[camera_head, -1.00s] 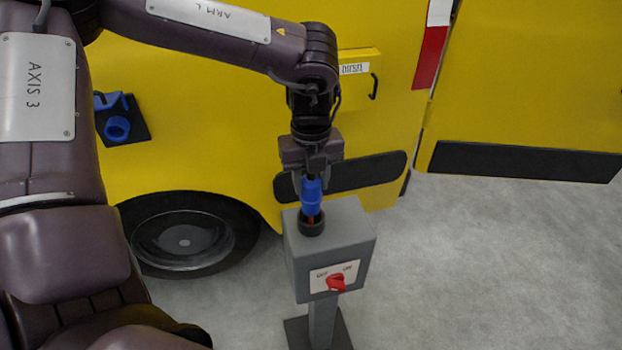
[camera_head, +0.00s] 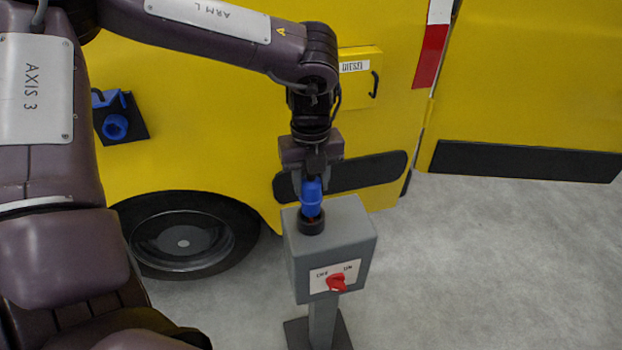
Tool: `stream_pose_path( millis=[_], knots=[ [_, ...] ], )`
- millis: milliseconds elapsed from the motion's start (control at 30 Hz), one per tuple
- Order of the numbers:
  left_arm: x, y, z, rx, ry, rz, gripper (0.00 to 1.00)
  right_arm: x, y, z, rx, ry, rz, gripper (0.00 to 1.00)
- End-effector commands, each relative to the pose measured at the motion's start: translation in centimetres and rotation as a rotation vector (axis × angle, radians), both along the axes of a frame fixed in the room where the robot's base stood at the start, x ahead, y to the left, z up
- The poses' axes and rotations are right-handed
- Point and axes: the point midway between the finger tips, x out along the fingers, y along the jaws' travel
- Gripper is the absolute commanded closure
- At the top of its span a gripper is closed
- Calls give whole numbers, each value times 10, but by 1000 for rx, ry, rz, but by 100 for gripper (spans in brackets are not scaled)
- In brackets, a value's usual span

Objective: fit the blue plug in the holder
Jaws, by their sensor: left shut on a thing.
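The blue plug (camera_head: 311,199) is upright below my left gripper (camera_head: 311,178), which is shut on its upper end. The plug stands directly over the black round holder (camera_head: 311,226) on top of the grey post box (camera_head: 335,240). A thin reddish part shows between the plug's lower end and the holder's rim, so the lower end seems to be at or just inside the opening. The inside of the holder is hidden. My right gripper is not in view.
A red switch (camera_head: 336,283) is on the box front. A yellow vehicle (camera_head: 230,130) stands close behind, with a wheel (camera_head: 182,240) and a blue socket (camera_head: 115,127) with a flap on its side. Grey floor (camera_head: 490,260) is free at right.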

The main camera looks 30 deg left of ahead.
Motion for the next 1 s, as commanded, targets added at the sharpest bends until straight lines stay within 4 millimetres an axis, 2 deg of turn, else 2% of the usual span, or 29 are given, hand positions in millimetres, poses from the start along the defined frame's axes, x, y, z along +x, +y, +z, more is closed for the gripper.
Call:
stream_pose_path(
  millis=[1000],
  knots=[
    [0, 0, -21, 0, -1, 0, 90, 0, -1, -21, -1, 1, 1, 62]
  ],
)
